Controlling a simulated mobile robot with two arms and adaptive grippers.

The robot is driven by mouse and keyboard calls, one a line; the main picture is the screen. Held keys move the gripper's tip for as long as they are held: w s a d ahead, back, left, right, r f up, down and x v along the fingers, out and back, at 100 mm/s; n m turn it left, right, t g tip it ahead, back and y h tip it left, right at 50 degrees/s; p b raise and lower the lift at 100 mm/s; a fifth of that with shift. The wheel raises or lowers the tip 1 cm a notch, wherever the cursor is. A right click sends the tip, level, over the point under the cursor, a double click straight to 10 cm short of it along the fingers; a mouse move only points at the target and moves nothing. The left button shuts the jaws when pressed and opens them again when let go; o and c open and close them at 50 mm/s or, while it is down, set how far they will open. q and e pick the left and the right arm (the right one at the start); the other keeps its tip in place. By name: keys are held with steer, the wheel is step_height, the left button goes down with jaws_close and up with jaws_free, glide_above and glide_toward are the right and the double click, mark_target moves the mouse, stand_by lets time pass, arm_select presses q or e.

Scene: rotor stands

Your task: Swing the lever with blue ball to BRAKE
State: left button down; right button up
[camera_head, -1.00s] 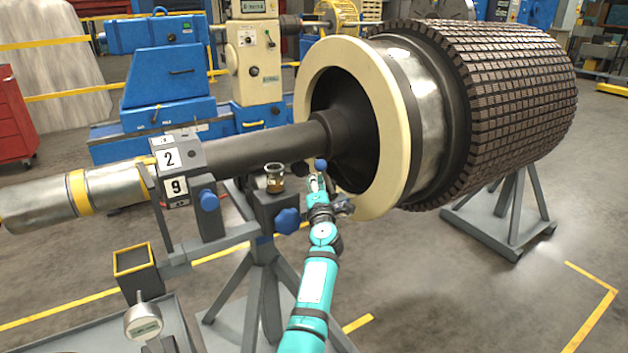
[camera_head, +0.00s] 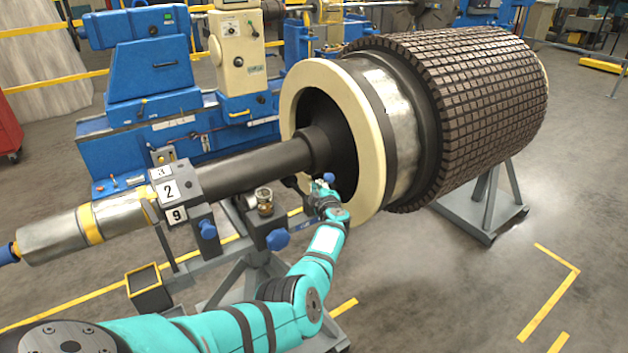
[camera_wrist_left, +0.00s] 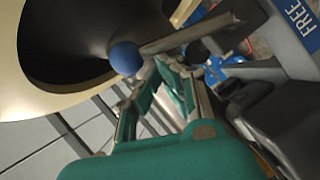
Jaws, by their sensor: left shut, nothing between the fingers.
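The blue ball (camera_head: 329,178) is small in the head view, in front of the cream ring's lower left edge. In the left wrist view the blue ball (camera_wrist_left: 125,58) is large, just left of the fingertips. A grey bar (camera_wrist_left: 190,33) runs from near the ball to the upper right; it looks like the lever. My left gripper (camera_head: 317,188) is shut and empty beside the ball; its fingers (camera_wrist_left: 160,72) are close to the ball, and contact is unclear. A blue FREE label (camera_wrist_left: 300,18) shows at the right. I see no BRAKE label. My right gripper is out of view.
The large rotor (camera_head: 480,95) with its cream ring (camera_head: 372,165) stands right of my gripper. Its dark shaft (camera_head: 250,168) rests on a grey stand with blue knobs (camera_head: 277,239). Open floor (camera_head: 430,290) lies at the lower right.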

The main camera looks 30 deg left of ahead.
arm_select(q)
steer(key=shift+w+d+f+m+g+b, duration=0.1)
steer(key=shift+w+d+m+g+b, duration=0.15)
steer(key=shift+w, duration=0.2)
steer(key=shift+w+d+f+m+g+b, duration=0.15)
steer(key=shift+w+b, duration=0.1)
steer(key=shift+w, duration=0.15)
steer(key=shift+w, duration=0.15)
steer(key=shift+r, duration=0.1)
